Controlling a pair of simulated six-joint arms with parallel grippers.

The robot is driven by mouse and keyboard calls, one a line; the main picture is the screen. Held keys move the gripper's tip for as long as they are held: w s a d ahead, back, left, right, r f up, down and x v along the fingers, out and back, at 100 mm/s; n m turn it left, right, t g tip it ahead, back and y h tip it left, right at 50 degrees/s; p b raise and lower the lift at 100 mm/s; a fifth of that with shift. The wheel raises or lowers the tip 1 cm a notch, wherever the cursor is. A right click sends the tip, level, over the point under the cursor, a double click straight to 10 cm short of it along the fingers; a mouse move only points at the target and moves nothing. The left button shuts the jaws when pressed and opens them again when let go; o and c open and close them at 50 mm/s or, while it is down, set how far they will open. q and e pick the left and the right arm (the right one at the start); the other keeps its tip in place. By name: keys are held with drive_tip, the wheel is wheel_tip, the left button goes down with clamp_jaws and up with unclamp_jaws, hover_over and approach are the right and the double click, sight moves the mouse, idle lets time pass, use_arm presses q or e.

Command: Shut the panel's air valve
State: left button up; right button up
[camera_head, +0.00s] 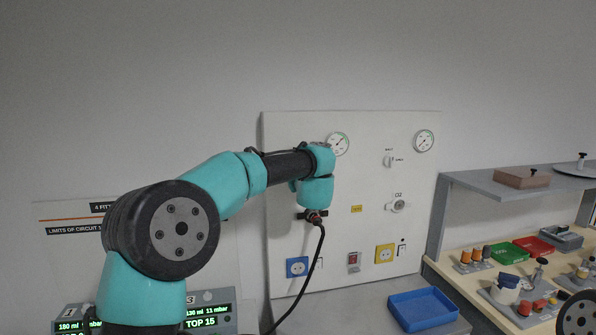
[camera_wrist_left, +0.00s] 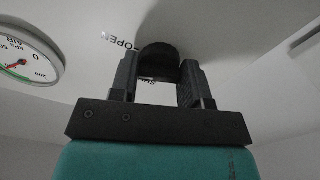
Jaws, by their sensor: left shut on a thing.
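The air valve's dark rounded knob (camera_wrist_left: 158,54) sits on the white panel (camera_head: 290,240). In the left wrist view my left gripper (camera_wrist_left: 157,84) has a finger on each side of the knob and is shut on it. The word OPEN is printed left of the knob; a second small word between the fingers is partly hidden. In the head view my left arm's wrist covers the knob and fingers. How far the knob is turned cannot be told. The air gauge (camera_head: 338,143) is beside my wrist and also shows in the left wrist view (camera_wrist_left: 28,58). My right gripper is not in view.
The panel carries a second gauge (camera_head: 424,141), another valve knob (camera_head: 388,160), an O2 outlet (camera_head: 398,206) and blue (camera_head: 297,267) and yellow (camera_head: 385,253) sockets. A cable (camera_head: 319,255) hangs below my wrist. A blue tray (camera_head: 423,309) lies on the counter.

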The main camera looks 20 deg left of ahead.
use_arm(q)
drive_tip(key=n, duration=1.4)
drive_tip(key=shift+r, duration=0.1)
idle(0.5)
drive_tip(key=o, duration=0.9)
drive_tip(key=shift+d, duration=0.1)
drive_tip(key=v, duration=1.7)
drive_tip(key=shift+s+d, duration=0.1)
drive_tip(key=shift+s, duration=0.05)
